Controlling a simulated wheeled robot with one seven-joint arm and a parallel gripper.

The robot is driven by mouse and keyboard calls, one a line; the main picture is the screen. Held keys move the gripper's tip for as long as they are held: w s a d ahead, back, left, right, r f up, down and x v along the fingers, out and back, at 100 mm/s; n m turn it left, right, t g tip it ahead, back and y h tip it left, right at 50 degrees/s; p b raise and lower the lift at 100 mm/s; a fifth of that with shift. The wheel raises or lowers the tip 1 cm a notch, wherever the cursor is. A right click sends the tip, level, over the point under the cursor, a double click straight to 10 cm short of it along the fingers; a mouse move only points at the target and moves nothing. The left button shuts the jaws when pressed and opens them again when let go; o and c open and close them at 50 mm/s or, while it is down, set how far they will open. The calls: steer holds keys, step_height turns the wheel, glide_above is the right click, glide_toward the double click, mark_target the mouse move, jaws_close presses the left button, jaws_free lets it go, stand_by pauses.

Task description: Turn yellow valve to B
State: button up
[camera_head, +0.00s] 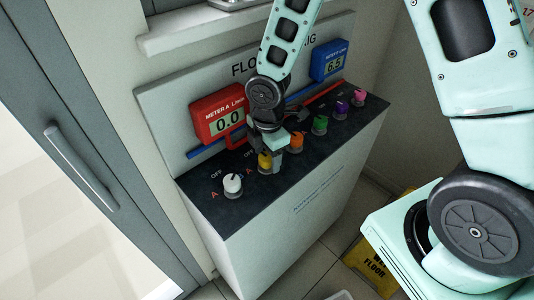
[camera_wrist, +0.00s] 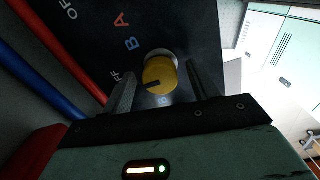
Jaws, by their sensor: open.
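The yellow valve (camera_head: 265,162) is a round knob on the dark sloping top of the rig, second from the left in the row. In the wrist view the yellow valve (camera_wrist: 160,73) has a dark pointer line slanting toward the lower left, roughly toward a partly hidden "OFF" label (camera_wrist: 116,76). My gripper (camera_wrist: 160,76) is open, with one finger on each side of the knob; contact is not clear. In the head view my gripper (camera_head: 275,150) is over the knob and partly hides it.
A white knob (camera_head: 232,183) is left of the yellow one; orange (camera_head: 296,141), green (camera_head: 320,125), purple (camera_head: 341,107) and pink (camera_head: 358,97) knobs are to the right. Red meter A (camera_head: 222,118) reads 0.0; blue meter B (camera_head: 331,61) reads 6.5. A yellow floor sign (camera_head: 370,266) stands nearby.

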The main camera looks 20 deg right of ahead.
steer(key=c, duration=1)
steer(key=shift+m, duration=0.4)
steer(key=m+b, duration=0.1)
steer(key=m, duration=0.4)
steer(key=shift+a+m+b, duration=0.1)
steer(key=shift+m+b, duration=0.2)
steer(key=shift+b, duration=0.05)
steer(key=m+b, duration=0.1)
steer(key=m, duration=0.4)
steer(key=shift+m, duration=0.4)
steer(key=o, duration=1)
